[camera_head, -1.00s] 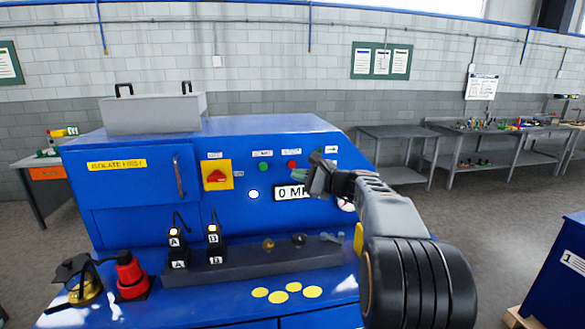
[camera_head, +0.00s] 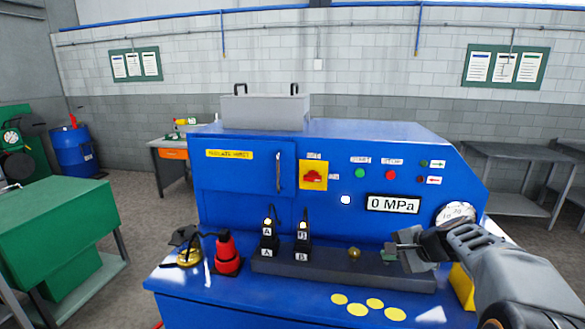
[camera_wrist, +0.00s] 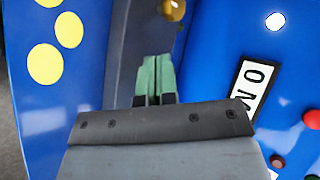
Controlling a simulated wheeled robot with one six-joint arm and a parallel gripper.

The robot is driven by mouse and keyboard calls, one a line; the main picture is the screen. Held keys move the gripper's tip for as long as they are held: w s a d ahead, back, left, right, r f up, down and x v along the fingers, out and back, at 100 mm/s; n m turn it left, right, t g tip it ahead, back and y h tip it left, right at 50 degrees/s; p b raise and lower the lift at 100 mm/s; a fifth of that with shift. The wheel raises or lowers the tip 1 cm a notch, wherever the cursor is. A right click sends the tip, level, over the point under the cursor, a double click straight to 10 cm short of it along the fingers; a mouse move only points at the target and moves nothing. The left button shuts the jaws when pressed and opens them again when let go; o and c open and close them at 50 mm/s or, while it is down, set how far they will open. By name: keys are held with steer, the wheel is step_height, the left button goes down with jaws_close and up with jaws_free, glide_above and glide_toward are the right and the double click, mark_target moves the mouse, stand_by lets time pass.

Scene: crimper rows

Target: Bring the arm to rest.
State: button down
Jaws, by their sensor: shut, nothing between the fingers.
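My gripper (camera_head: 389,254) is at the right of the head view, in front of the blue machine (camera_head: 235,182). Its fingers appear low over the right part of the dark grey bar (camera_head: 330,271), left of the dial gauge (camera_head: 455,215). In the wrist view its green fingertips (camera_wrist: 154,76) lie side by side, shut, with nothing held between them. My arm reaches in from the lower right, bent and not folded away. Whether the fingertips touch the bar cannot be told.
A brass knob (camera_head: 354,253) stands on the bar, left of my gripper. Blocks marked A and B, a red bottle-shaped item (camera_head: 227,254) and yellow discs (camera_head: 357,309) are on the machine's ledge. A grey table (camera_head: 515,160) stands behind at right.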

steer(key=s+a+f+n+g+h, duration=0.1)
steer(key=s+n, duration=0.1)
steer(key=s, duration=0.1)
steer(key=s+a+f+n+g+h, duration=0.1)
steer(key=s+f, duration=0.1)
steer(key=s, duration=0.1)
steer(key=s+a+f+n+g+h, duration=0.1)
steer(key=s+a+n, duration=0.1)
steer(key=s, duration=0.1)
steer(key=shift+s+a+f+n, duration=0.1)
steer(key=shift+s+f+n, duration=0.05)
steer(key=shift+s+n, duration=0.15)
steer(key=s+a+n+h, duration=0.1)
steer(key=s+a+n, duration=0.1)
steer(key=s, duration=0.3)
steer(key=s+a+n+h, duration=0.2)
steer(key=s+n, duration=0.3)
steer(key=shift+a+f, duration=0.2)
steer(key=shift+a, duration=0.1)
steer(key=shift+s+a, duration=0.1)
